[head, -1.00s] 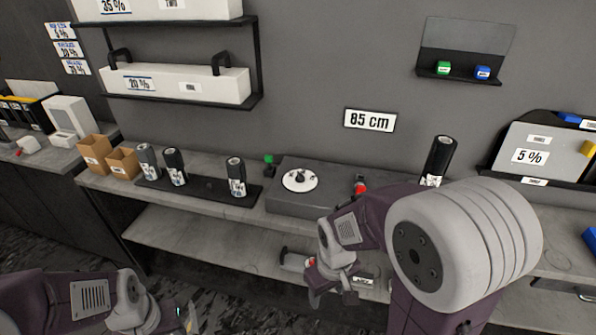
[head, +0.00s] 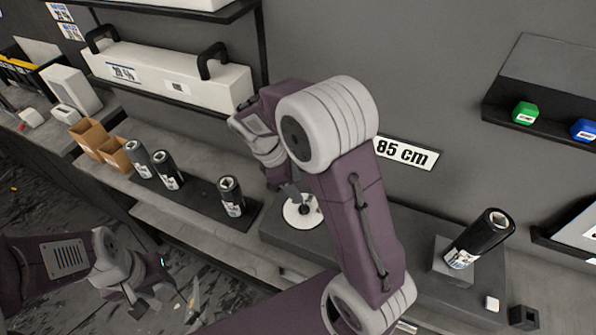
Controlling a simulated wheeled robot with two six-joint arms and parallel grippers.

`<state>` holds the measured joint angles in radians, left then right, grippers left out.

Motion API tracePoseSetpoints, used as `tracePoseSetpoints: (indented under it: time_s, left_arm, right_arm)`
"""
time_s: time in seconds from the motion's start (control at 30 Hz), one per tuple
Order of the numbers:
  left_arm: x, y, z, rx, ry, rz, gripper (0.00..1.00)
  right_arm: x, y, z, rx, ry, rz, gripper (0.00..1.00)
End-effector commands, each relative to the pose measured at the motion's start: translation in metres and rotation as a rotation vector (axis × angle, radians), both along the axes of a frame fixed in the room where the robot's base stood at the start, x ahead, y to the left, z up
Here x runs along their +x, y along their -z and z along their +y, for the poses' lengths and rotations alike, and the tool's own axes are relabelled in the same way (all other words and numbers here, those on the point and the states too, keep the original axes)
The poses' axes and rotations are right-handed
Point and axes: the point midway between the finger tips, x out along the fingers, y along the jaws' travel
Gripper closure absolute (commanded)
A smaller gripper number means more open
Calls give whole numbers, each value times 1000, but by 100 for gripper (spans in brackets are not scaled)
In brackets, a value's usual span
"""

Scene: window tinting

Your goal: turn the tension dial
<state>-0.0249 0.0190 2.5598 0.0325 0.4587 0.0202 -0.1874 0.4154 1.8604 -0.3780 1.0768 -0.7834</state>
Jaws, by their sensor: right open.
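The tension dial is a white disc (head: 292,216) with a dark knob at its centre, set on top of a dark grey block (head: 272,236) on the counter. My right gripper (head: 291,193) is open and points down just above the dial in the head view. Its fingers overlap the disc's upper edge, and I cannot tell whether they touch the knob. My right arm covers the block's middle. My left gripper (head: 140,303) hangs low at the left, in front of the counter and well away from the dial; its jaw opening is unclear.
Several black rolls stand nearby: on a dark tray (head: 193,196) left of the dial, and one tilted roll (head: 480,238) at the right. A sign reading 85 cm (head: 403,153) is on the wall. A white case (head: 165,76) sits on a shelf at upper left.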

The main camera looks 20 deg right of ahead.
Motion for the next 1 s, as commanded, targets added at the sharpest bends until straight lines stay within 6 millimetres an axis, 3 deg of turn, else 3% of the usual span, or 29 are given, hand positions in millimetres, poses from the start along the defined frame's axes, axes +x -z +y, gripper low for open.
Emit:
tracePoseSetpoints:
  time_s: [0.03,0.13,0.43,0.8,1.0]
  left_arm:
    - [0,-11,0,0,0,0,64]
    - [0,-18,0,0,0,0,64]
    - [0,-19,0,0,0,1,64]
    - [0,-18,0,0,0,0,64]
    - [0,-18,0,0,0,0,64]
  right_arm:
    - [2,-7,4,-2,-13,10,45]
    - [0,-5,9,-6,-28,31,45]
    - [-2,2,11,-7,-38,40,45]
    - [-12,67,-14,-7,-37,43,45]
    - [-14,80,-19,-6,-37,39,45]
